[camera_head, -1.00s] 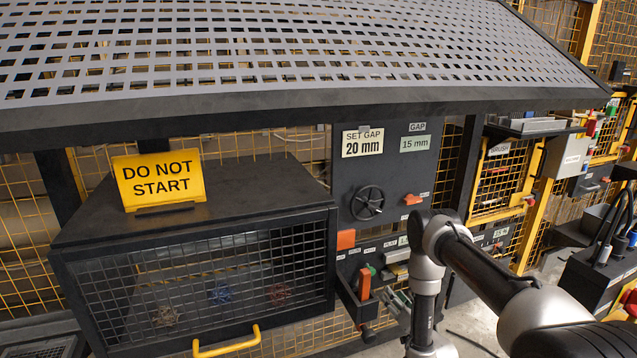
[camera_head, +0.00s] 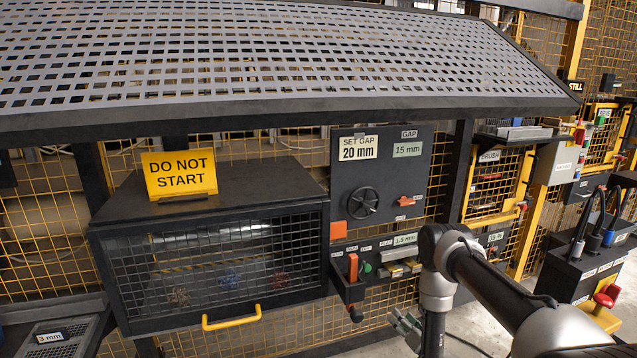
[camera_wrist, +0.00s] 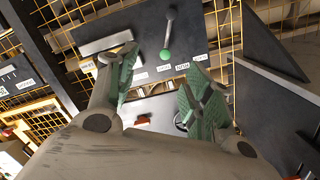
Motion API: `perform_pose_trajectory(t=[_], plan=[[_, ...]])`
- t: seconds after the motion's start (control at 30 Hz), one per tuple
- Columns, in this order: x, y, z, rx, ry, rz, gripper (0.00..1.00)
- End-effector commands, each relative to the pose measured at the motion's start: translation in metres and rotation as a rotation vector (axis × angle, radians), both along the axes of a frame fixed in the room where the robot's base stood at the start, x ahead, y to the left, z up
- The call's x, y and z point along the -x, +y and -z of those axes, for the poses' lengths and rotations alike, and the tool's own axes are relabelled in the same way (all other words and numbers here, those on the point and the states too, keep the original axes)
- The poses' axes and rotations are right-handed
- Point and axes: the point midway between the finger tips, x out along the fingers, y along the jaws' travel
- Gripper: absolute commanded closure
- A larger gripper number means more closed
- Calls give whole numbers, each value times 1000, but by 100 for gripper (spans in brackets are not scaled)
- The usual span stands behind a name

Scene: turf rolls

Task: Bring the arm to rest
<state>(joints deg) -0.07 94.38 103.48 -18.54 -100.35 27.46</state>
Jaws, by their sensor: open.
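My arm reaches in from the lower right of the head view, its upper link bent downward at a grey joint. Beyond the fingers is a dark labelled panel with a green-knobbed lever (camera_wrist: 167,54). The gripper appears clear of the panel, though the exact distance cannot be told.
A perforated sloping guard (camera_head: 270,60) overhangs. Floor shows lower right.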

Motion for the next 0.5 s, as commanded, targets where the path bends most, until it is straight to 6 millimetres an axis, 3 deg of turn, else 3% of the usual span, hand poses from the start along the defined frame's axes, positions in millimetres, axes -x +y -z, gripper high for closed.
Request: perform_pose_trajectory(t=[0.27, 0.5], plan=[[19, -3, 53, 119, 206, -18, 49], [74, -15, 116, 275, 531, -59, 49]])
